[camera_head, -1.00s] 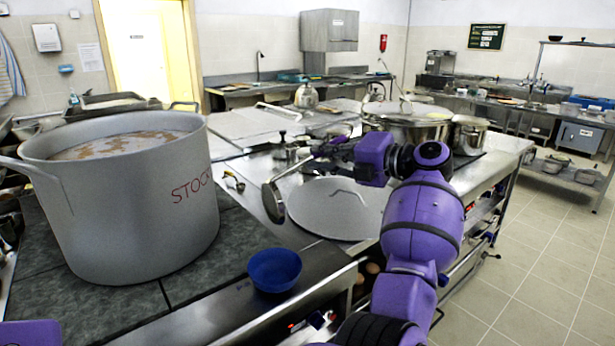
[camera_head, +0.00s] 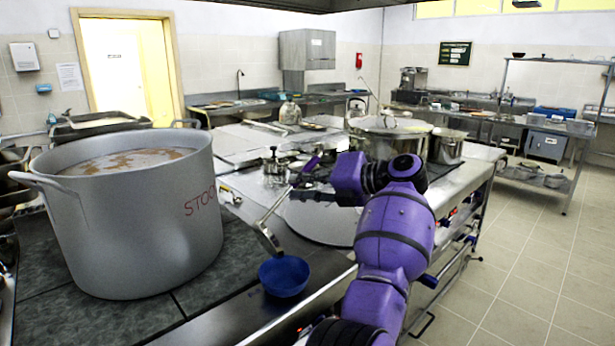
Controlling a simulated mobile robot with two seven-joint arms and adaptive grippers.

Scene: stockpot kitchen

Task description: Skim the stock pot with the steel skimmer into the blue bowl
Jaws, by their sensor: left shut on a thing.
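The large grey stock pot (camera_head: 135,225), marked in red, stands on the dark stove top at left. Brown patches of scum (camera_head: 145,158) float on its liquid. The blue bowl (camera_head: 284,277) sits on the steel counter edge to the right of the pot. My left gripper (camera_head: 308,190) is shut on the handle of the steel skimmer (camera_head: 268,238), up and to the right of the bowl. The skimmer slants down to the left, its steeply tilted head right above the bowl's back rim. I cannot tell whether they touch. My right gripper is out of view.
A large flat lid (camera_head: 318,222) lies on the counter behind my left arm. A steel pot (camera_head: 390,140) and a smaller pot (camera_head: 447,148) stand farther back. A small steel jar (camera_head: 274,168) stands behind the skimmer. Tiled floor on the right is open.

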